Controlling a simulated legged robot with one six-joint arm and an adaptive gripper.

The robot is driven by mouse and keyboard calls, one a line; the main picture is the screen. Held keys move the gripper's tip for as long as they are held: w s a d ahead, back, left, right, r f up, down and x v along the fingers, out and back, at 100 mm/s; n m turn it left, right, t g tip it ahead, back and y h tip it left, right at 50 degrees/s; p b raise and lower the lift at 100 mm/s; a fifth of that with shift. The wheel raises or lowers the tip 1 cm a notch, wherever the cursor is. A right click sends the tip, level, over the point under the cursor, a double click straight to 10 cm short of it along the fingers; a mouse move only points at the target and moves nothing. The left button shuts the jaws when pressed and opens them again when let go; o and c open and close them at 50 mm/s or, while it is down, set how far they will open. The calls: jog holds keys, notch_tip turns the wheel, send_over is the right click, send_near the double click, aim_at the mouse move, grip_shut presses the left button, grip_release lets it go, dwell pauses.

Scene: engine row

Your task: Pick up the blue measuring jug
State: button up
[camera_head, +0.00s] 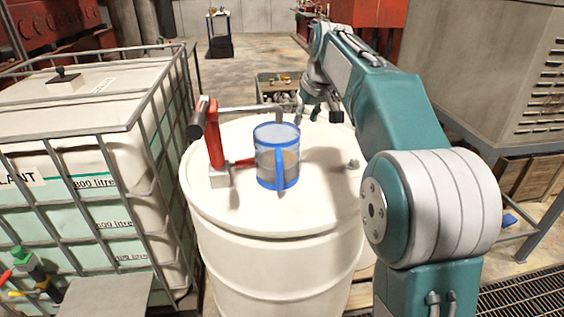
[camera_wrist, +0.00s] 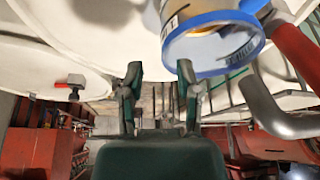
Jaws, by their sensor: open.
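The blue measuring jug (camera_head: 264,163) stands upright on the white drum lid (camera_head: 245,215). It has a clear body, blue rim and base, and a blue handle facing the head camera. My gripper (camera_head: 317,112) is just behind and to the right of the jug, apart from it. In the wrist view, my gripper (camera_wrist: 158,82) has its two fingers spread with nothing between them. The jug (camera_wrist: 212,42) shows there at the upper right, beside the right finger, with its blue ring toward the camera.
A red pump (camera_head: 214,140) with a grey pipe stands left of the jug, its pipe passing behind it. A small grey bung (camera_head: 353,164) lies on the lid at the right. A caged white tank (camera_head: 70,105) is at the left. The lid's front is clear.

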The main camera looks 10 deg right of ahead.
aim_at(294, 137)
jog(key=x, duration=0.7)
jog(key=shift+w+a+f, duration=0.15)
jog(key=shift+w+f, duration=0.05)
jog(key=shift+w, duration=0.15)
jog(key=shift+a, duration=0.45)
jog(key=shift+c, duration=1.3)
grip_shut()
